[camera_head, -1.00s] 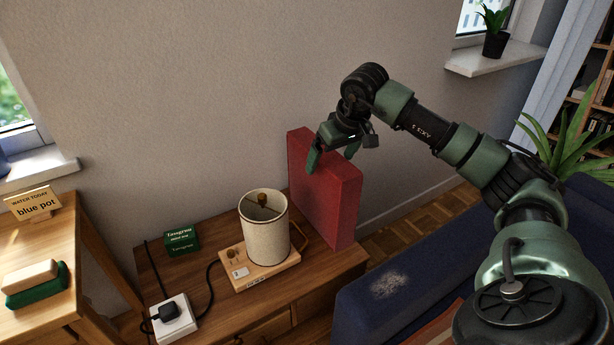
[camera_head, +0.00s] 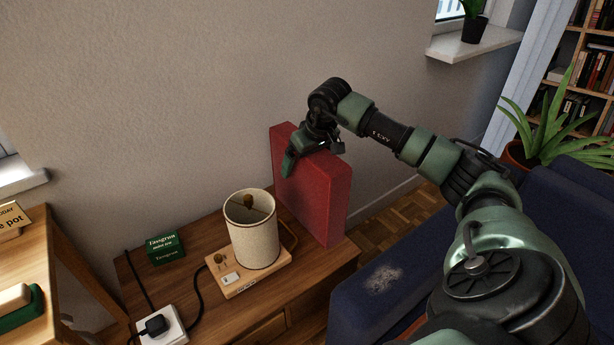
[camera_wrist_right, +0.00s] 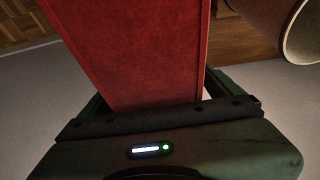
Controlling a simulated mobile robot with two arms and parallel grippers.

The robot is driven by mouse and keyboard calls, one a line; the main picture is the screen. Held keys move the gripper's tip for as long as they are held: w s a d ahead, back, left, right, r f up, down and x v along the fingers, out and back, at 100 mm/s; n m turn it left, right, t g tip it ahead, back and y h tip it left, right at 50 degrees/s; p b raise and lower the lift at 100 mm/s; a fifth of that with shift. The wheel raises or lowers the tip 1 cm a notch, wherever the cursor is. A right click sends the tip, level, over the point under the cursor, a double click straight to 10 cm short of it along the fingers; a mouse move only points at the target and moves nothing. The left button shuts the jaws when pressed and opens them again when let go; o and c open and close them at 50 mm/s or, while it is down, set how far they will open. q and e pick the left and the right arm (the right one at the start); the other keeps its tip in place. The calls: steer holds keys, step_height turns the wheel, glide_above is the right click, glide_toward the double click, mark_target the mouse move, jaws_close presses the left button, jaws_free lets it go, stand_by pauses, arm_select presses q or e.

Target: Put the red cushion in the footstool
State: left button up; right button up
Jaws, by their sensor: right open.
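The red cushion (camera_head: 312,190) stands upright on the wooden cabinet (camera_head: 190,235), close to the wall. It also fills the upper middle of the right wrist view (camera_wrist_right: 135,45). My right gripper (camera_head: 308,158) is at the cushion's top edge, pointing down. One finger shows in front of the cushion's face; the other is mostly hidden behind it. The gripper is open, with the cushion between its fingers. I cannot tell whether they touch it. My left gripper is not in view. I cannot make out a footstool in these views.
A cream cylindrical lamp (camera_head: 251,230) on a wooden base stands just left of the cushion. A green box (camera_head: 165,247) and a white socket block (camera_head: 162,327) with a cable are further left. A dark blue sofa (camera_head: 375,285) is at right, near my arm.

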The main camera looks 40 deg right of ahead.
steer(key=shift+w+f, duration=0.15)
steer(key=shift+f, duration=0.05)
steer(key=shift+f, duration=0.25)
stand_by(0.4)
steer(key=c, duration=1.7)
jaws_close()
steer(key=shift+r, duration=0.15)
